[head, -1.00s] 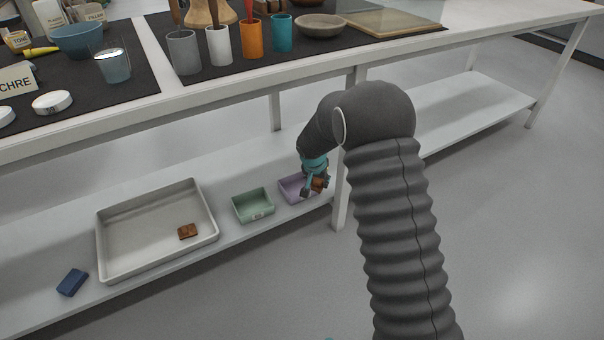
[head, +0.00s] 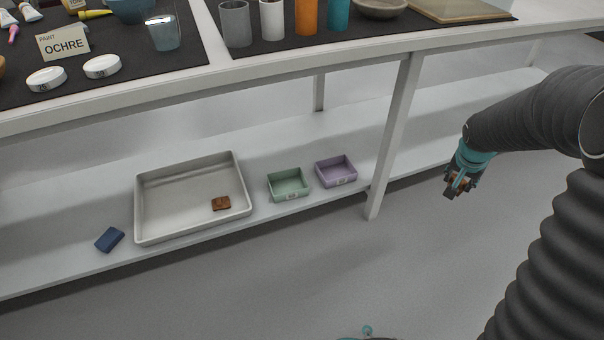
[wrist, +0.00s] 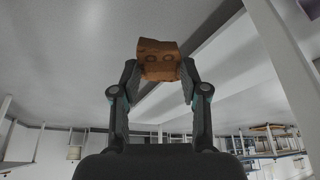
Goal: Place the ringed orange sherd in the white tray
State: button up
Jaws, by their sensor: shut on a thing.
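My gripper (wrist: 160,82) is shut on an orange-brown sherd (wrist: 158,58) with ring marks on its face, clear in the wrist view. In the head view my gripper (head: 459,184) holds the sherd out in the air at the right, beyond the table leg and away from the trays. The large white tray (head: 142,212) stands on the lower shelf at the left. Another brown sherd (head: 221,203) lies inside it near its right side; its markings are too small to tell.
A green tray (head: 289,194) and a purple tray (head: 336,182) stand right of the white tray. A blue block (head: 110,240) lies at its left. A table leg (head: 393,135) stands between my gripper and the trays. The tabletop (head: 300,63) overhangs the shelf.

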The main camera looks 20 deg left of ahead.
aim_at(182, 209)
jog(key=z, duration=1.55)
jog(key=k, duration=1)
jog(key=u, duration=1.95)
